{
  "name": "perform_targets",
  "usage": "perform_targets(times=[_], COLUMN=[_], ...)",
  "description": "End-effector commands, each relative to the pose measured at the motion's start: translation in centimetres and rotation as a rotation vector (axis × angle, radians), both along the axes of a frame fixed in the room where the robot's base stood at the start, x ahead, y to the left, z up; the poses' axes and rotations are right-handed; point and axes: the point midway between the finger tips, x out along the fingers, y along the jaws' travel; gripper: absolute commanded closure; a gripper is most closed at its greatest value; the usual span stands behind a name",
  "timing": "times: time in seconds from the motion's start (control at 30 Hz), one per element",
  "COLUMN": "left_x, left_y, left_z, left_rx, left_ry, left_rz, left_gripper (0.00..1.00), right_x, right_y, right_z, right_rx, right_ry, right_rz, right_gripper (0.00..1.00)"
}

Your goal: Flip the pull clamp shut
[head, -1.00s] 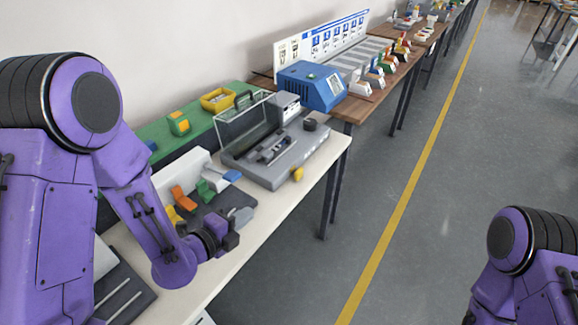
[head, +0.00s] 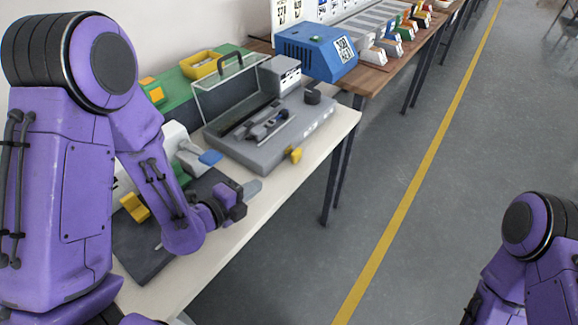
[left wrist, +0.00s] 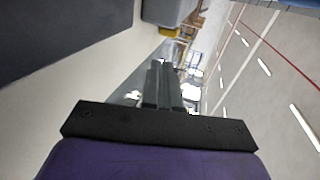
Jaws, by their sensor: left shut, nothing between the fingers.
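My left gripper (head: 238,204) is shut and empty, above the pale bench's front edge, beside a dark base plate (head: 150,245). Its closed fingers (left wrist: 163,85) also show in the left wrist view. My left arm hides part of this group. I cannot tell which part is the pull clamp. My right arm shows at the lower right, but its gripper is out of view.
A grey machine (head: 255,153) with a clear cover, black knob and yellow knob (head: 295,155) stands further along the pale bench (head: 215,255). A blue box (head: 310,50) and a yellow bin (head: 201,65) are behind.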

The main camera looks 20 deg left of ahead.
Motion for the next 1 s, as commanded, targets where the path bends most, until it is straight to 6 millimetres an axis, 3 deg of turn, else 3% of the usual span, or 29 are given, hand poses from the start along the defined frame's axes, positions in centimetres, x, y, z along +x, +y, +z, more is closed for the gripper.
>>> perform_targets(times=[0.13,0.23,0.63,0.7,1.0], left_x=[-0.1,0.3,4.4,5.7,11.1], left_y=[0.3,0.2,-1.5,-1.9,-3.9], left_z=[-0.1,-0.6,-2.6,-1.9,-2.8], left_rx=[-0.001,0.0,0.0,-0.001,-0.003], left_ry=[0.0,-0.004,-0.007,0.002,0.0], left_rz=[0.008,0.008,0.004,0.004,0.004], left_gripper=[1.0,1.0,1.0,1.0,1.0], right_x=[0.0,0.0,0.0,-0.1,0.0], right_y=[0.0,0.0,0.0,0.0,0.0], right_z=[-0.2,-1.4,-10.5,-9.2,-8.2], right_rx=[0.0,0.0,0.0,0.0,-0.001], right_ry=[0.0,0.0,0.0,0.0,-0.001], right_rz=[0.0,0.0,0.0,0.0,0.0], right_gripper=[0.57,0.57,0.57,0.57,0.57])
